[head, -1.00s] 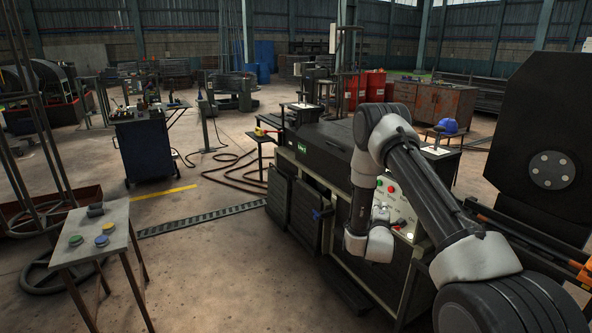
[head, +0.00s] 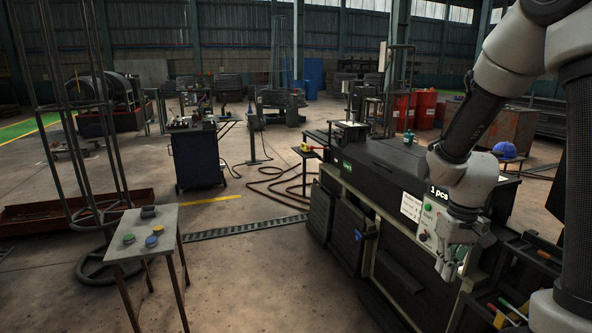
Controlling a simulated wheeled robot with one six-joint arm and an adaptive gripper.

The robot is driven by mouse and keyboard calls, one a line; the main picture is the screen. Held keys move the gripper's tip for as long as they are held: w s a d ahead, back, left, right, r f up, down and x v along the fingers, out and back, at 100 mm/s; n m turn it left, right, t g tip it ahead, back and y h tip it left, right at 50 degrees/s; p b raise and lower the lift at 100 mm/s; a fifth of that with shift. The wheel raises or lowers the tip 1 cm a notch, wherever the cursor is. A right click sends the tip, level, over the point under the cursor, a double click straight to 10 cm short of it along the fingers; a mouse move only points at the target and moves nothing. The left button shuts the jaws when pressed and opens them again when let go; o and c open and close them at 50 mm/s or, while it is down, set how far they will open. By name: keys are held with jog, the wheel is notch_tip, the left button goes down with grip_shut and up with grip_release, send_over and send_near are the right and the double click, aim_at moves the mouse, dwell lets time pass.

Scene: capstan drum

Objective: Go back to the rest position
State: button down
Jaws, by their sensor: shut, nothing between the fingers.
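My gripper (head: 445,268) is at the lower right of the head view, at the end of my folded arm. Its fingers point down and look closed, with nothing seen between them. It hangs in front of the right part of the dark machine (head: 385,168). The machine's panel (head: 428,217) is just left of and behind my gripper. A green button (head: 428,206) and a "1 pcs" sign show on it. My wrist hides the panel's right part.
A small table (head: 150,232) with several coloured buttons stands at the lower left. A dark tool cart (head: 198,158) is farther back. A blue helmet (head: 504,150) lies right of my arm. The floor (head: 235,270) between small table and machine is clear apart from a drain grate.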

jog(key=s+r+t, duration=0.2)
jog(key=s+r, duration=0.5)
jog(key=r, duration=0.3)
jog(key=s+r+t, duration=0.2)
jog(key=s+r, duration=0.5)
jog(key=r, duration=0.2)
jog(key=shift+s+d+r+t+h, duration=0.25)
jog(key=shift+d+r+t+h, duration=0.05)
jog(key=shift+d+r+t, duration=0.15)
